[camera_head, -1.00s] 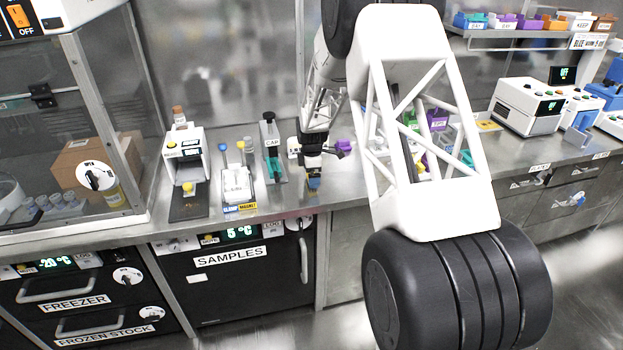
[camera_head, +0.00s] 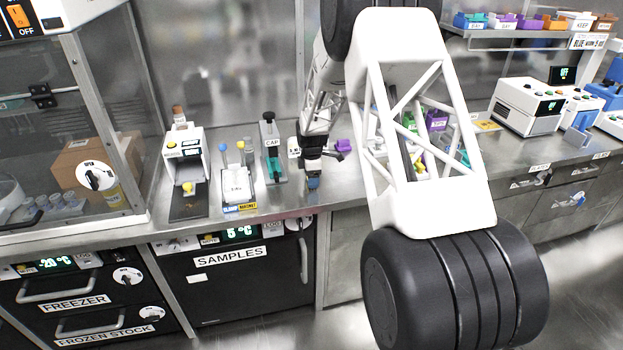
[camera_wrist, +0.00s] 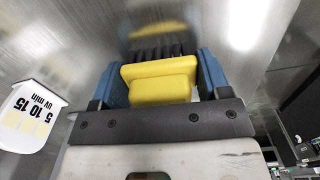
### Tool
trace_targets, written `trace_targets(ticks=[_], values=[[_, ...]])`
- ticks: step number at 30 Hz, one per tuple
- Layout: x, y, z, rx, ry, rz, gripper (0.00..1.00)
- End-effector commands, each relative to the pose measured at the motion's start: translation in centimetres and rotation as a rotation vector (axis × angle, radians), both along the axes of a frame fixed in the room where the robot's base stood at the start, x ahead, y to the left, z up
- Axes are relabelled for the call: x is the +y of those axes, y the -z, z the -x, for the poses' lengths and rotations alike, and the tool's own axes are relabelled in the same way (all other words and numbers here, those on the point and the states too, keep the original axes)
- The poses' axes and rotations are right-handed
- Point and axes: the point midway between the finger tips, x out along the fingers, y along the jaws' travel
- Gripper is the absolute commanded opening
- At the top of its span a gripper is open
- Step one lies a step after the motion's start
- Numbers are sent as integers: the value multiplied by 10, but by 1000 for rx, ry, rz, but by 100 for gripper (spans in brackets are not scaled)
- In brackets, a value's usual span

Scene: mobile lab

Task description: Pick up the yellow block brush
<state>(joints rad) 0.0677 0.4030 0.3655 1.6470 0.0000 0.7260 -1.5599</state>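The yellow block brush (camera_wrist: 160,80) shows in the wrist view between the two blue fingers of my gripper (camera_wrist: 160,72). It has a wide block, a narrower yellow part nearer the camera and dark bristles at its far side, by the steel counter. The fingers stand wide apart, one on each side of the block, with very little room between. I cannot make out firm contact. In the head view my gripper (camera_head: 313,183) points down at the counter's front part, and it hides the brush.
A purple item (camera_head: 343,146) lies just right of my gripper. A stand labelled CAP (camera_head: 270,150) and a white device with a magnet label (camera_head: 237,185) stand to the left. A white UV timer panel (camera_wrist: 32,115) shows in the wrist view. The counter's front edge is close.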

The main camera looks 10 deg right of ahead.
Motion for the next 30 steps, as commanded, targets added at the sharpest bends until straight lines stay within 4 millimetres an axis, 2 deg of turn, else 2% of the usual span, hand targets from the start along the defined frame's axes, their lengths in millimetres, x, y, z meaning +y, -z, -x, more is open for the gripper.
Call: trace_targets(ticks=[3, 14, 20, 24, 30], values=[[0, 0, 0, 0, 0, 0, 47], [0, -4, 0, -1, 0, 0, 46], [0, -18, -1, -3, 0, 0, 46], [0, -37, 0, -2, 0, 0, 46], [2, -38, 25, -1, 0, 0, 46]])
